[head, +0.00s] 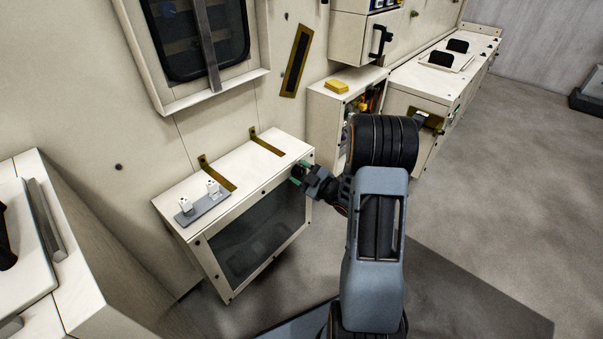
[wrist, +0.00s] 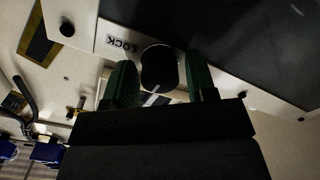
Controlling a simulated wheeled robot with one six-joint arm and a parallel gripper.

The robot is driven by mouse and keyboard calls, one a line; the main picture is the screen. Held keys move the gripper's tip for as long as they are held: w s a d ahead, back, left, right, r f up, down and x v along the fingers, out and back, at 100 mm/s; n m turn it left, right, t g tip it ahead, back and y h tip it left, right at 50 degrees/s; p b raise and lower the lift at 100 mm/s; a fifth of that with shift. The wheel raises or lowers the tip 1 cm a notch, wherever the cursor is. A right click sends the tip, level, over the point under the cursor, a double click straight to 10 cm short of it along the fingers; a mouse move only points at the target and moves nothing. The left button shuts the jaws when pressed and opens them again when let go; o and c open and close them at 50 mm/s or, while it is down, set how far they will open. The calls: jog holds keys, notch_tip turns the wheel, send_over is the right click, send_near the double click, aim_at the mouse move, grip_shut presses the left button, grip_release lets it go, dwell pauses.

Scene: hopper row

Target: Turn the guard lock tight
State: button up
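The guard lock is a round black knob (wrist: 159,68) on the pale frame of a wall-mounted cabinet, beside an upside-down "LOCK" label (wrist: 123,44) in the wrist view. A white mark shows at the knob's edge. My gripper (wrist: 162,84) is open, with one green fingertip on each side of the knob. A narrow gap shows on the right; contact on the left is unclear. In the head view my gripper (head: 299,173) is at the cabinet's upper right front corner, and the knob is mostly hidden. The cabinet's dark guard window (head: 259,232) appears closed.
A grey plate with two small white fittings (head: 213,188) sits on the cabinet top (head: 235,170). An open compartment (head: 365,100) with a yellow block (head: 336,86) on top stands behind my arm. A pale cabinet (head: 100,270) is at left.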

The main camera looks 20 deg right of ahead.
jog(key=c, duration=0.7)
jog(key=m+p, duration=0.2)
jog(key=m, duration=0.2)
jog(key=shift+r, duration=0.1)
jog(key=m+p, duration=0.2)
jog(key=m, duration=0.2)
jog(key=shift+m, duration=0.3)
jog(key=m+p, duration=0.2)
jog(key=m, duration=0.2)
jog(key=shift+d+p, duration=0.1)
jog(key=shift+p, duration=0.3)
jog(key=shift+m+p, duration=1.1)
jog(key=shift+m, duration=1.4)
